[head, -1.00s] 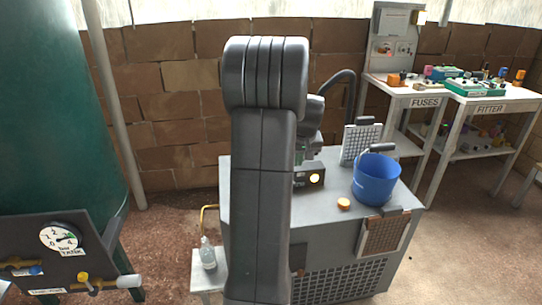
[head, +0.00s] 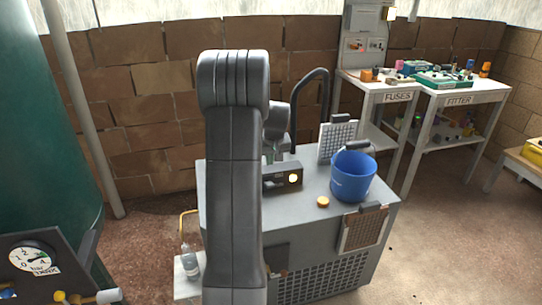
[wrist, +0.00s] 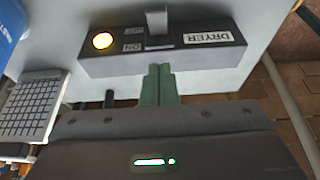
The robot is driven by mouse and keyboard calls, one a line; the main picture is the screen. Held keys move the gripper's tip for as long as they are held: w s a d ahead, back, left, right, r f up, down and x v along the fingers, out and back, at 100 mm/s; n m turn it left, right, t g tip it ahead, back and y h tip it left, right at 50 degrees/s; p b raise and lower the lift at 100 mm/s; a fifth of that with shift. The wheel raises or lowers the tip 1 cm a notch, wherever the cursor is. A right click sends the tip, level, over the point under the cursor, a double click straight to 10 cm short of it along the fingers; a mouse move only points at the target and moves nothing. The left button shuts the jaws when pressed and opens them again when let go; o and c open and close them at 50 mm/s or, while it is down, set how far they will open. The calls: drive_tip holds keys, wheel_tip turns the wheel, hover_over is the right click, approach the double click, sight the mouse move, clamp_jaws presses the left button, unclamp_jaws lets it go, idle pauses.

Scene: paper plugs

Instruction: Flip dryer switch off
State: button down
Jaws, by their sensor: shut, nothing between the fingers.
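The dryer switch box (wrist: 185,62) is dark and shows upside down in the wrist view, with a "DRYER" label (wrist: 208,37). Its grey switch lever (wrist: 158,28) is beside the small ON and OFF labels. The lamp (wrist: 103,40) glows amber. My gripper (wrist: 158,68) has its green fingers together and empty, with tips close to the box's edge, in line with the lever. I cannot tell if they touch.
A blue bucket (head: 353,180) and an orange cap (head: 323,202) stand on the grey cabinet (head: 300,222), right of the box. A grey filter panel (head: 336,142) stands behind the bucket. A bottle (head: 190,262) is on a low shelf at left. Labelled benches stand at back right.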

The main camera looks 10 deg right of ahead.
sight(270, 184)
drive_tip(key=x, duration=0.4)
drive_tip(key=shift+f, duration=0.1)
drive_tip(key=f, duration=0.1)
drive_tip(key=s+f, duration=0.1)
drive_tip(key=f, duration=0.1)
drive_tip(key=shift+s+f, duration=0.2)
drive_tip(key=shift+f, duration=0.3)
